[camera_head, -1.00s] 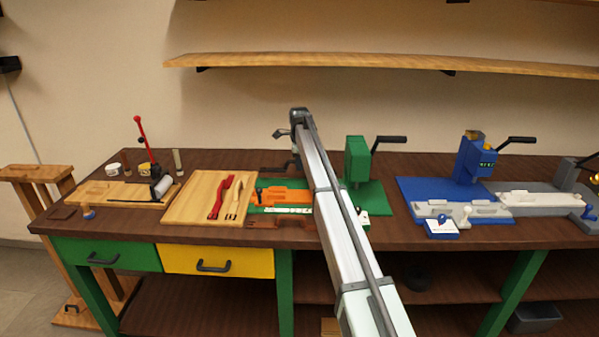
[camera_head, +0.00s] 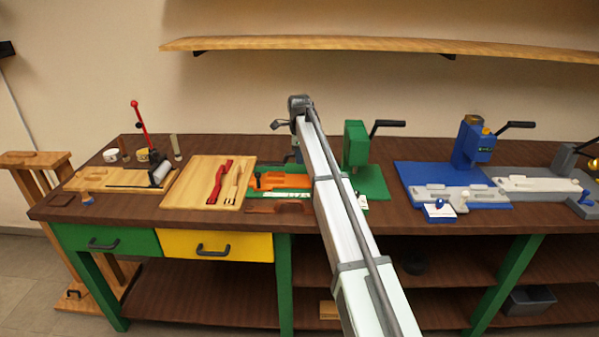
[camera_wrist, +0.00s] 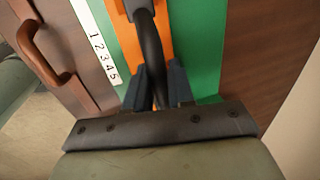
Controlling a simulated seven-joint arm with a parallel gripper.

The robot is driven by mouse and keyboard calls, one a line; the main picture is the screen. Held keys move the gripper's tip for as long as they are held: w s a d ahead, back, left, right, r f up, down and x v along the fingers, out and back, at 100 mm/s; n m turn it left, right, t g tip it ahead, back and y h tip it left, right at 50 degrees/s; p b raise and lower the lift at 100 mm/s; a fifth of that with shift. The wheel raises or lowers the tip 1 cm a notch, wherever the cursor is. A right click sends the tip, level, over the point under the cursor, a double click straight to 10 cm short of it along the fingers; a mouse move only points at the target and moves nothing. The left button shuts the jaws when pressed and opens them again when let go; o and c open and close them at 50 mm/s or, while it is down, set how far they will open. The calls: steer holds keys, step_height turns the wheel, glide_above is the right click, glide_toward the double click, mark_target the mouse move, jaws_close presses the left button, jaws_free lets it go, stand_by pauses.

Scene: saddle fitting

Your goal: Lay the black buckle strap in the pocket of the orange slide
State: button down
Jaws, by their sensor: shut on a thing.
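The black buckle strap (camera_wrist: 150,50) shows in the wrist view as a curved black band running up from between my fingers. My gripper (camera_wrist: 156,88) is shut on it. The orange slide (camera_wrist: 166,30) lies beneath the strap, showing on both sides of it, on a green base (camera_wrist: 205,45). I cannot tell whether the strap touches the slide; its pocket is mostly hidden. In the head view the slide (camera_head: 280,181) sits left of my arm, which hides its right part and my fingertips.
A white number scale (camera_wrist: 98,40) runs along the green base. A wooden board (camera_head: 190,192) with a red strap (camera_head: 219,182) and a tan strap is to the left. A green press (camera_head: 356,150) stands close right.

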steer(key=shift+f, duration=3.1)
steer(key=c, duration=1)
jaws_free()
steer(key=shift+f, duration=0.1)
steer(key=r, duration=0.4)
steer(key=s+r, duration=0.1)
steer(key=r, duration=0.3)
steer(key=s+r, duration=0.1)
steer(key=r, duration=0.3)
steer(key=shift+s, duration=0.2)
